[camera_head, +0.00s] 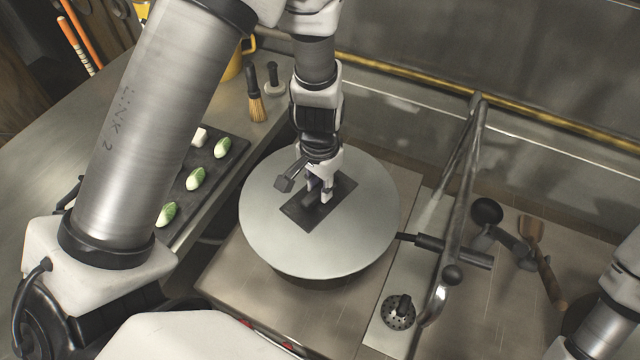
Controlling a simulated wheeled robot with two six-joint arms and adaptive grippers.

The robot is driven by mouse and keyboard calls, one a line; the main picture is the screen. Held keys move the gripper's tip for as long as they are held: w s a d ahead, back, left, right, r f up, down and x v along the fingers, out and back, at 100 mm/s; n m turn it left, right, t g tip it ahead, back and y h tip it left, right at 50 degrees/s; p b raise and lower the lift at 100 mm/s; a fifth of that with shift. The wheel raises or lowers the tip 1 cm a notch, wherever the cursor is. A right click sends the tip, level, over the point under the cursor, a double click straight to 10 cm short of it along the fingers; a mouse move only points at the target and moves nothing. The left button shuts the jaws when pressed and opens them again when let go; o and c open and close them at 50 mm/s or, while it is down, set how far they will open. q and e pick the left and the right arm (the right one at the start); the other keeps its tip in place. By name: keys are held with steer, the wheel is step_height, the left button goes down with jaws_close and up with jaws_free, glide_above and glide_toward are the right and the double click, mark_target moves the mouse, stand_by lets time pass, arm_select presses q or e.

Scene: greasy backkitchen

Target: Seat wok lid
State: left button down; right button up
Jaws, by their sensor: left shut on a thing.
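The wok lid (267,222) is a wide, pale grey disc with a dark rectangular plate and a small handle at its centre. My left gripper (320,197) comes down from above and is shut on the lid's handle. The lid looks about level. Under it, a dark rim of the wok (330,281) shows along the near side, and a dark handle (440,246) sticks out to the right. The rest of the wok is hidden. I cannot tell whether the lid touches the rim all round. My right gripper is not in view.
A dark tray (205,165) with several green-and-white vegetable pieces (196,179) lies left of the lid. A brush (257,106) stands behind it. A metal pipe (459,200) rises on the right near a drain-like fitting (398,311). Ladles and other utensils (507,235) lie farther right.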

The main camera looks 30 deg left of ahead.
arm_select(q)
steer(key=shift+f, duration=0.45)
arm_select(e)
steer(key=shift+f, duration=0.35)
arm_select(q)
steer(key=shift+r, duration=0.1)
steer(key=shift+r+p, duration=0.65)
steer(key=shift+r, duration=0.35)
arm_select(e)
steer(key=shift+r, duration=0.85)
arm_select(q)
steer(key=shift+w, duration=0.1)
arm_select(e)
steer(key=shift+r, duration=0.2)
arm_select(q)
steer(key=shift+f, duration=0.2)
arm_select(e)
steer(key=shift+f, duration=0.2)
arm_select(q)
steer(key=shift+f+b, duration=0.8)
steer(key=shift+f, duration=0.1)
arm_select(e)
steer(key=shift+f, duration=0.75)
arm_select(q)
steer(key=shift+r, duration=0.1)
steer(key=c, duration=0.6)
jaws_free()
